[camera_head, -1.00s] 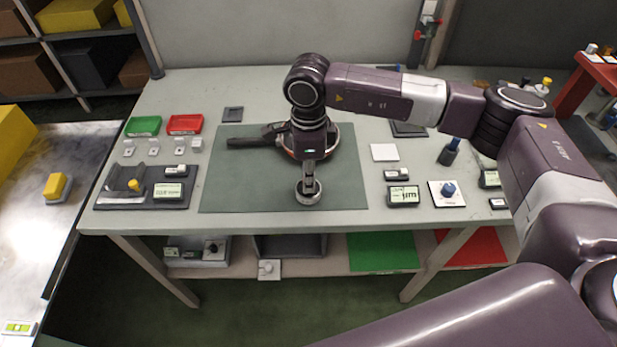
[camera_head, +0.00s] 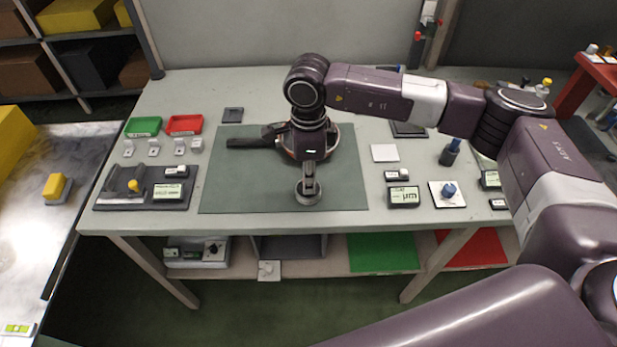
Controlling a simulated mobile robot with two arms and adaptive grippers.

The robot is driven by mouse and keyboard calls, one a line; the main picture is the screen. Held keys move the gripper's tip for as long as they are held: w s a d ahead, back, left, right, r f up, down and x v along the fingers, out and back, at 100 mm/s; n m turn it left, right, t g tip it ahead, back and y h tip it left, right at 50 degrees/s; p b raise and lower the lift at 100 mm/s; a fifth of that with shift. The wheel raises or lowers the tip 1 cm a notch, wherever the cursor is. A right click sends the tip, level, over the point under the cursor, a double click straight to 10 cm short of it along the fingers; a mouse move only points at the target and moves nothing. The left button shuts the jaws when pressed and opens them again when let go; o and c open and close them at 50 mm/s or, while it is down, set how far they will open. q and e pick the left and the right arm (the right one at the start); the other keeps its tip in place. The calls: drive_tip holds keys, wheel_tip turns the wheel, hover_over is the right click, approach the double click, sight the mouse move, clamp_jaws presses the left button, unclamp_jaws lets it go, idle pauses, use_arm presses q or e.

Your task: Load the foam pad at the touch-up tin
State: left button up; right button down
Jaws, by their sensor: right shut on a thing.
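My right gripper (camera_head: 309,178) points down over the front of the dark green mat (camera_head: 232,188). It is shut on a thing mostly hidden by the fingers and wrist. Just below the fingertips is a small round grey piece with a pale rim (camera_head: 308,196). I cannot tell whether it is the touch-up tin or part of what I hold, nor whether it touches the mat. No foam pad can be made out with certainty. A dark round pan (camera_head: 270,141) with its handle to the left lies behind my wrist, partly hidden. My left gripper is not in view.
Green (camera_head: 143,126) and red (camera_head: 184,124) trays and a dark gauge stand (camera_head: 123,190) are at the left. A blue-knobbed piece on a white plate (camera_head: 447,202), a blue-topped dark bottle (camera_head: 450,152) and a display box (camera_head: 404,196) are at the right. The mat's left front is clear.

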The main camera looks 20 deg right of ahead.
drive_tip(key=shift+r+p, duration=1.5)
drive_tip(key=shift+r, duration=2)
drive_tip(key=shift+s+d+r+n, duration=0.2)
drive_tip(key=shift+s+n, duration=0.25)
drive_tip(key=shift+n, duration=0.55)
drive_tip(key=s+d+r+n, duration=0.1)
drive_tip(key=s+r+n, duration=0.1)
drive_tip(key=s+n, duration=0.4)
drive_tip(key=s+d+r+n, duration=0.2)
drive_tip(key=s+n, duration=0.5)
drive_tip(key=n, duration=0.6)
drive_tip(key=shift+d+r, duration=0.15)
drive_tip(key=shift+d, duration=0.15)
